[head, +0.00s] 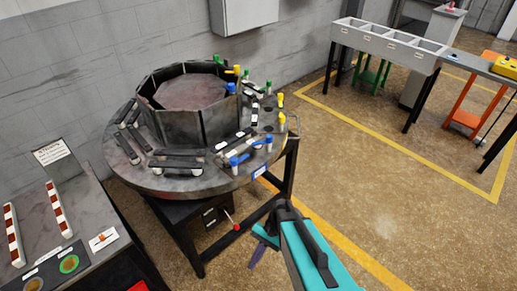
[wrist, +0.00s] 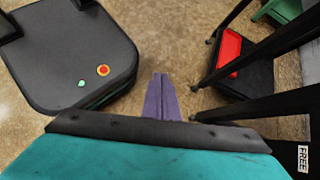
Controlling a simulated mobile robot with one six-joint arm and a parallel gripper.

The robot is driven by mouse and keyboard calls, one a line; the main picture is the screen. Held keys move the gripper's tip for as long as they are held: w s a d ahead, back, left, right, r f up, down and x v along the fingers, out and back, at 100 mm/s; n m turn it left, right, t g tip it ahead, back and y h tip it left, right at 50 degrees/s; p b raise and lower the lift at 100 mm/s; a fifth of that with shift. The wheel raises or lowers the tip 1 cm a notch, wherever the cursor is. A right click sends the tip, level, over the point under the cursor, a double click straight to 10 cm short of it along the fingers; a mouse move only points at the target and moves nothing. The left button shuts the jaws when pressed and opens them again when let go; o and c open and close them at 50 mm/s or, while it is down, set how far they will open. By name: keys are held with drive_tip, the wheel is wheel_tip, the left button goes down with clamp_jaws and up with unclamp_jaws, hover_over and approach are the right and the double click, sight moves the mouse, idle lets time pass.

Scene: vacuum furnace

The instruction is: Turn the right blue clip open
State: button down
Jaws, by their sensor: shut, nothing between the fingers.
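A round grey table (head: 190,182) carries an octagonal dark metal furnace body (head: 165,122). Blue parts show on its right side: a blue-ended clip (head: 238,160) lies near the front right edge, a blue-topped post (head: 268,141) stands right of it, and another blue piece (head: 231,88) is at the furnace rim. I cannot tell for sure which is the right blue clip. My gripper (head: 257,256) is below and in front of the table, apart from the clips. Its purple fingers (wrist: 161,97) are together and empty, pointing at the floor in the wrist view. No clip shows there.
Green- and yellow-topped posts stand along the table's right edge. A side bench (head: 95,235) with striped bars is at the lower left. A grey sectioned trough (head: 385,38) is at the back right. Dark table legs (wrist: 265,50) stand right of my fingers. Floor to the right is clear.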

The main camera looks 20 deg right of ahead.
drive_tip(key=s+d+f+n+h+b, duration=0.2)
drive_tip(key=s+d+f+n+h, duration=0.1)
drive_tip(key=s+f+n, duration=0.1)
drive_tip(key=s+d+f+n+h+b, duration=0.2)
drive_tip(key=s+d+f+n+h, duration=0.1)
drive_tip(key=s, duration=0.6)
wheel_tip(320, 180, down, 3)
drive_tip(key=shift+s+f+n+g+h, duration=0.1)
drive_tip(key=shift+s+n+g+h, duration=0.2)
drive_tip(key=shift+n+h, duration=0.55)
